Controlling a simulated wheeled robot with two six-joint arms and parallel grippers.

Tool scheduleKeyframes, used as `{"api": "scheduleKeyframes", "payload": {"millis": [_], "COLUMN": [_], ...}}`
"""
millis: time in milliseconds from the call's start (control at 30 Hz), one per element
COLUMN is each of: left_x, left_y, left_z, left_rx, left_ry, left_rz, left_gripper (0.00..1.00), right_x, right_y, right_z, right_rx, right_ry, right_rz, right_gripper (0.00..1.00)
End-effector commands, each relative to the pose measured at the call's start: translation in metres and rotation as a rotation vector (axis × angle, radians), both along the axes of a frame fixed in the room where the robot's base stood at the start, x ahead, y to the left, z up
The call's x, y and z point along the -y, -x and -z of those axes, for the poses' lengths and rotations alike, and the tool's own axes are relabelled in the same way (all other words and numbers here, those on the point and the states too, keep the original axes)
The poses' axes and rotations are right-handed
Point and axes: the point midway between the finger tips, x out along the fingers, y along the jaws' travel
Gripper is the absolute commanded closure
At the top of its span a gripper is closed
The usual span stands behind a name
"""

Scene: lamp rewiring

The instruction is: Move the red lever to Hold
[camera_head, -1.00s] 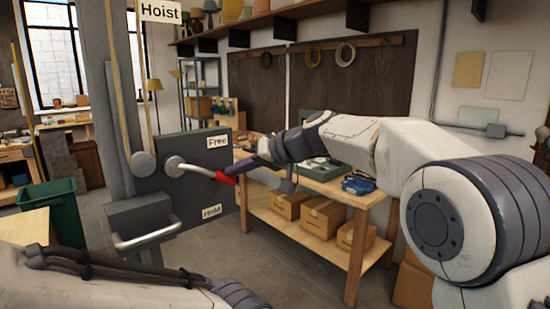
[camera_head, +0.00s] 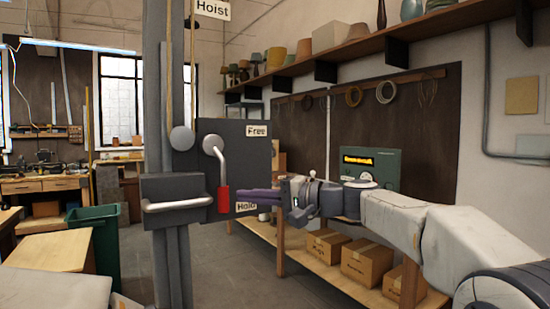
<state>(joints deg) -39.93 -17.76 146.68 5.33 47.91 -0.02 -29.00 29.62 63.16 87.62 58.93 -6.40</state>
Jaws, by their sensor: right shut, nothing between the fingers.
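The lever's red grip (camera_head: 223,200) hangs at the lower end of a pale bent arm on the dark hoist panel (camera_head: 247,155). The lever points down, with its grip just left of the "Hold" label (camera_head: 246,206). The "Free" label (camera_head: 257,130) is higher on the panel. My right gripper (camera_head: 243,195) is shut and empty, its dark purple fingers pointing left. Its tips are close to the right side of the red grip and partly cover the panel near "Hold"; I cannot tell if they touch the grip. My left gripper is out of view.
A grey post with a box and a pale bar handle (camera_head: 180,203) stands left of the lever. A green bin (camera_head: 97,240) is further left. A workbench with cardboard boxes (camera_head: 368,262) on its lower shelf stands behind my right arm.

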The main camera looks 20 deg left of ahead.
Motion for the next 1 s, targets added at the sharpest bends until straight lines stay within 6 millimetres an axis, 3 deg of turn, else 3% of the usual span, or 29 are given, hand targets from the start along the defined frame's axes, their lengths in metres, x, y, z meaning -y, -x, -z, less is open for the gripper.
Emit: {"api": "scheduleKeyframes", "payload": {"millis": [33,300,1000], "left_x": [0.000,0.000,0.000], "left_y": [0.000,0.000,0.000], "left_z": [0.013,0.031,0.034], "left_rx": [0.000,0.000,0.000], "left_ry": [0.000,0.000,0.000], "left_rz": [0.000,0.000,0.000], "left_gripper": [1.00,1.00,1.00], "right_x": [-0.002,-0.007,-0.006], "right_y": [0.003,0.011,0.011], "right_z": [0.008,0.009,0.007], "right_rx": [-0.019,-0.096,-0.114], "right_ry": [-0.015,-0.068,-0.082], "right_rz": [-0.001,0.000,0.002], "right_gripper": [1.00,1.00,1.00]}}
